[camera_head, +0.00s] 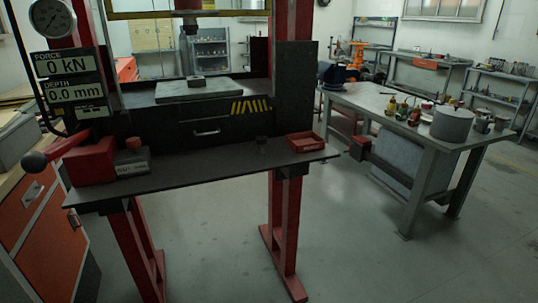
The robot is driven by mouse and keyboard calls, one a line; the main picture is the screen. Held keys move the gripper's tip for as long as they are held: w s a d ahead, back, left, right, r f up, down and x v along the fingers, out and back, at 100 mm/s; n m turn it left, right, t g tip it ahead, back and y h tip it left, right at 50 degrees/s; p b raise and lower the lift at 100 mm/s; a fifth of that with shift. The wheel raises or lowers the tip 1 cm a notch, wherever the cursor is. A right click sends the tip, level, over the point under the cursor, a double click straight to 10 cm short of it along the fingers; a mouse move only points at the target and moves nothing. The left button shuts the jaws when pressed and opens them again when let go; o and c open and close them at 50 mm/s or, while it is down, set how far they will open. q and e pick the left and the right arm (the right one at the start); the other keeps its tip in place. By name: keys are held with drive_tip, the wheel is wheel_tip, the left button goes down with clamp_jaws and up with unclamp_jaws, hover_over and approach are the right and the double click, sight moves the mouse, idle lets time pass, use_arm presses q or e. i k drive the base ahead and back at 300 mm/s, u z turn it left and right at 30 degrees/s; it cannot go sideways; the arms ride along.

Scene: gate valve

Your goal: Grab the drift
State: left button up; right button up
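No gripper of mine shows in the camera_head view. I cannot tell for sure which thing is the drift. A small dark piece (262,145) stands on the black front shelf (215,171) of the red-framed press, left of a shallow red tray (306,142). It is dark on dark, so its shape is unclear. A small grey block (197,81) lies on the press's bed plate (199,90), under the ram (190,20). A small reddish-brown piece (133,143) sits by a labelled grey block (132,168) at the shelf's left.
A red box (90,162) with a ball-ended lever (36,162) is at the shelf's left end. The force display (66,63) reads 0 kN. A grey bench (385,104) with a pot (452,124) stands at right. Floor in front is clear.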

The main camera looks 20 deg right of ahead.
sight(261, 140)
drive_tip(key=u, duration=0.3)
drive_tip(key=i, duration=1.35)
drive_tip(key=z, duration=0.9)
